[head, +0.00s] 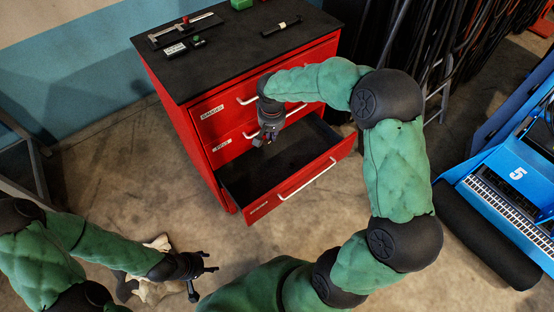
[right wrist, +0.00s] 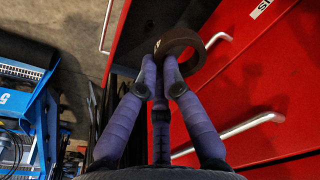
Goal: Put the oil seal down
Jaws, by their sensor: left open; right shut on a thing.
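The oil seal (right wrist: 180,33) is a dark brown ring seen in the right wrist view, held at the fingertips. My right gripper (right wrist: 160,66) is shut on its edge. In the head view my right gripper (head: 264,138) points down over the open bottom drawer (head: 312,179) of the red cabinet, near its left back part. The seal is too small and dark to make out there. The drawer's dark floor shows no clear contents. My left gripper (head: 203,277) is open and empty, low at the lower left, away from the cabinet.
The red cabinet (head: 185,135) has closed upper drawers with bar handles above the open one. Its black top (head: 235,50) holds a caliper-like tool, a marker-like stick and small green items. A blue machine (head: 510,175) stands at the right. Bare concrete floor lies before the drawer.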

